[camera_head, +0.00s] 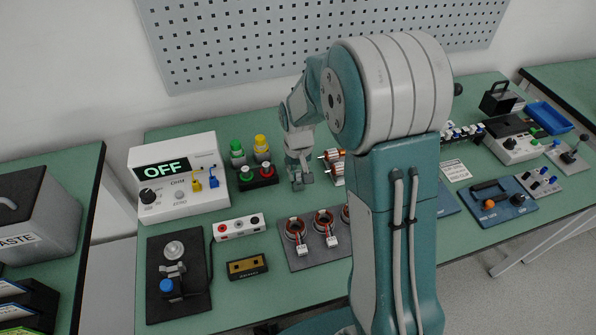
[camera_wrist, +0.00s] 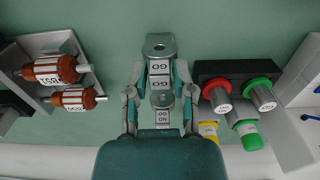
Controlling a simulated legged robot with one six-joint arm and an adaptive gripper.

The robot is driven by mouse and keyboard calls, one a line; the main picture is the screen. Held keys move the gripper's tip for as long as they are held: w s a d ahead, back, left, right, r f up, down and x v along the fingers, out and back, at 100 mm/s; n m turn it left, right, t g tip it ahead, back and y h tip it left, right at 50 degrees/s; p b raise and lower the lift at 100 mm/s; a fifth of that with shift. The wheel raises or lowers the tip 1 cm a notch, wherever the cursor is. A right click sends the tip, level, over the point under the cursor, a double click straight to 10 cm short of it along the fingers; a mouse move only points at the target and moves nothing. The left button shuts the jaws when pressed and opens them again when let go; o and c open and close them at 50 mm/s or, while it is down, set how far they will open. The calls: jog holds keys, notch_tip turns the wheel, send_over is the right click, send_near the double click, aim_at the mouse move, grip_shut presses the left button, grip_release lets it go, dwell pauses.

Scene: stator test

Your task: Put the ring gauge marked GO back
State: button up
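The ring gauge marked GO (camera_wrist: 160,47) shows in the wrist view as a grey metal piece with a round hole and a white GO label. My gripper (camera_wrist: 161,72) has its fingers on either side of this gauge and appears shut on it. A second GO label (camera_wrist: 162,84) lies just below in the picture. A smaller grey ring gauge (camera_wrist: 162,100) with a label reading NO GO is nearer the palm, between the fingers. In the head view my gripper (camera_head: 301,183) is low over the bench, and the gauges cannot be made out there.
Red and green capped plugs (camera_wrist: 238,97) in a black holder stand right of my gripper in the wrist view. Copper-coloured rotors (camera_wrist: 55,70) rest on a grey stand to the left. Stators (camera_head: 323,221) lie on a plate in front. The OFF meter (camera_head: 180,205) stands left.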

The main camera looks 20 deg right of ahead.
aim_at(298, 172)
jog(key=shift+o, duration=0.2)
jog(key=shift+r, duration=0.1)
notch_tip(298, 172, up, 12)
jog(key=s+r+t, duration=0.2)
jog(key=s+r, duration=0.2)
jog(key=s, duration=0.7)
jog(key=s+r+t, duration=0.3)
jog(key=s+r, duration=0.2)
jog(key=s, duration=0.6)
jog(key=shift+s+t, duration=0.15)
jog(key=shift+t, duration=0.15)
